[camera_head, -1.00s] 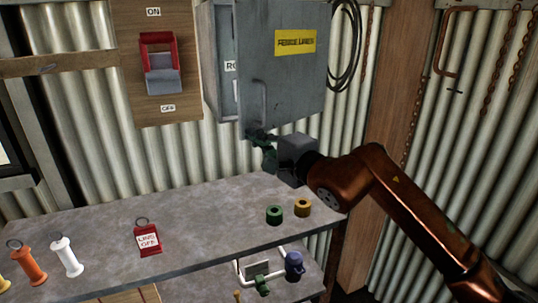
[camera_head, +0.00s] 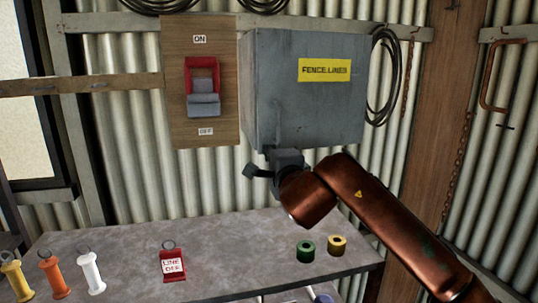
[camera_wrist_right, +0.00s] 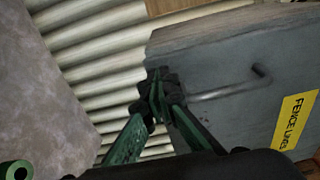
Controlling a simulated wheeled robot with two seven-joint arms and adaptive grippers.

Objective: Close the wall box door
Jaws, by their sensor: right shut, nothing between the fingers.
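The grey wall box (camera_head: 262,95) hangs on the corrugated wall. Its door (camera_head: 315,110), with a yellow "FENCE LINES" label, looks flush with the box, with no clear gap in the head view. A small gap cannot be ruled out. In the right wrist view the door (camera_wrist_right: 215,60) shows a bar handle (camera_wrist_right: 230,90). My right gripper (camera_head: 252,171) is just below the box's lower front edge. In the right wrist view its fingers (camera_wrist_right: 158,85) are shut and empty beside the door's edge and the handle's end; contact is unclear. My left gripper is not in view.
A red ON/OFF switch (camera_head: 203,88) on a wooden board is left of the box. A cable coil (camera_head: 382,75) hangs right. Below, the workbench (camera_head: 120,250) holds green (camera_head: 305,251) and yellow (camera_head: 337,245) rolls, a red tag (camera_head: 173,265) and several coloured handles.

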